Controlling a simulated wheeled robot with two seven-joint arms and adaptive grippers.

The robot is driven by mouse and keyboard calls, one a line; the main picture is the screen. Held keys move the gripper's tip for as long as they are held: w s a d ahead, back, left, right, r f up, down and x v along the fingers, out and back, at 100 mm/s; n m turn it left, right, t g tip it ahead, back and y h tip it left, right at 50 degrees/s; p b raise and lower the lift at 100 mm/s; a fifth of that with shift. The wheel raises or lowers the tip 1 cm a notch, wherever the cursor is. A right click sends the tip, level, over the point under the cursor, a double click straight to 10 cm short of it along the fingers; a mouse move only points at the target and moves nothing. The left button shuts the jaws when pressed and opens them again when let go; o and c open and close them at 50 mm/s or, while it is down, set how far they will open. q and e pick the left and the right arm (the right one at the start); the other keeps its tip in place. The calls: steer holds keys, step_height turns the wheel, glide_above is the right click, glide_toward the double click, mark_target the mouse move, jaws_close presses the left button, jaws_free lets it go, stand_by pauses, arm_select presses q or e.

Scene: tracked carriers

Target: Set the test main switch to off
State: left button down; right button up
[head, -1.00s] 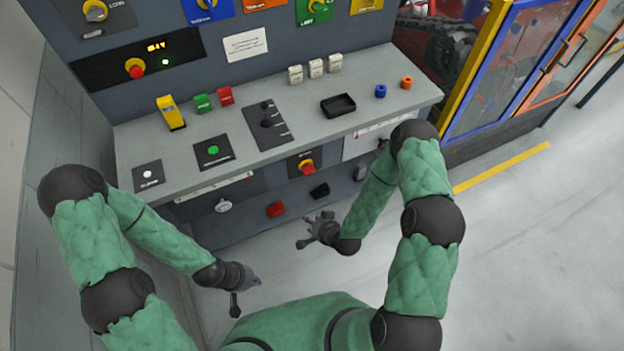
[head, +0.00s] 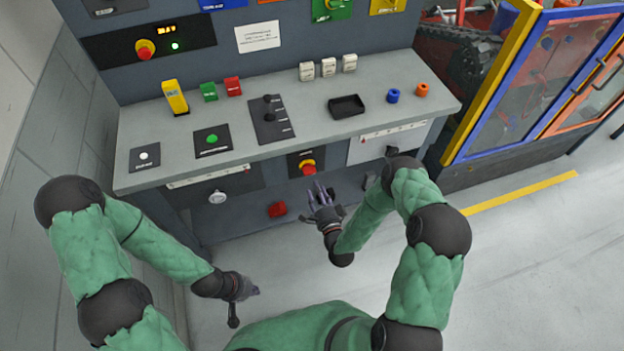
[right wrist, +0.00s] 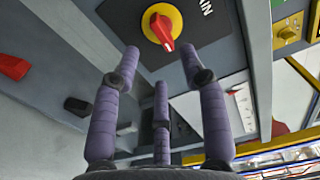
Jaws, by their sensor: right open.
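A rotary switch with a red handle on a yellow disc (head: 307,166) sits on a dark plate on the bench's front face. In the right wrist view the same switch (right wrist: 162,22) shows at the top, its handle slanting, with a partly cut-off label ending in "AIN" beside it. My right gripper (head: 320,187) is open and empty, just below the switch and apart from it. Its purple fingers are spread in the wrist view (right wrist: 162,75), pointing towards the switch. My left gripper (head: 248,290) hangs low at the left, away from the bench; its fingers are too small to judge.
A similar red and yellow knob (head: 145,49) is on the upper panel. The grey benchtop (head: 215,165) overhangs the front face. A red block (head: 277,209) sits low under it. A white scaled panel (head: 385,142) is right of the switch. The floor in front is clear.

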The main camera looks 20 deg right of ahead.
mark_target(309, 170)
steer(key=w+b, duration=0.1)
steer(key=w, duration=0.5)
steer(key=shift+a, duration=0.15)
jaws_close()
